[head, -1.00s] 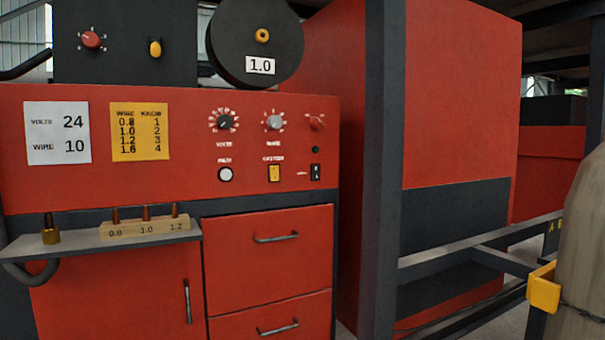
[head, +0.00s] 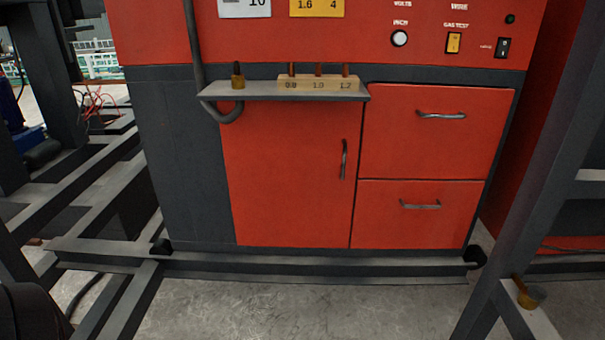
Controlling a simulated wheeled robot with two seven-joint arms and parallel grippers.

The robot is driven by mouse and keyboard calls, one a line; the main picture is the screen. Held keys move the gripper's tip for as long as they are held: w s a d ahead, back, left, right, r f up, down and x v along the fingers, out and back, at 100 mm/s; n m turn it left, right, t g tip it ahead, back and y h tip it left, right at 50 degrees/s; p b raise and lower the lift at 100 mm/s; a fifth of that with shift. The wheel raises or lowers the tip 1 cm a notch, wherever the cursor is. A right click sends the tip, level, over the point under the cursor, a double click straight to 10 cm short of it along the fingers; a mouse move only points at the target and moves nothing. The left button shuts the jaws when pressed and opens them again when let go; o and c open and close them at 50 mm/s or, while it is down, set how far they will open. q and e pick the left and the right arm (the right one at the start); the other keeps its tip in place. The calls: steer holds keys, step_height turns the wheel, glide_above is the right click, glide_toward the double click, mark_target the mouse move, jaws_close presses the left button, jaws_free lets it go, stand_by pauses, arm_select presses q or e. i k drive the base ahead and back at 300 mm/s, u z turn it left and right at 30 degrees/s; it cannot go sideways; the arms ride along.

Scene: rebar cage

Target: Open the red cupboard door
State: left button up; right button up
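The red cupboard door (head: 285,180) is on the lower left front of the red and grey machine, under a small grey shelf. It looks shut, flush with the front. Its dark upright handle (head: 344,159) is near the door's right edge. Neither of my grippers shows in the head view.
Two red drawers (head: 437,133) with horizontal handles are right of the door. The grey shelf (head: 220,92) juts out above it, holding a wooden block (head: 318,84) with several tips and a brass piece (head: 238,76). Grey beams stand at left and right. Concrete floor (head: 290,310) lies in front.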

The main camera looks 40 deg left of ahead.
mark_target(291, 165)
steer(key=u, duration=1.55)
steer(key=i, duration=1.05)
steer(key=z, duration=1)
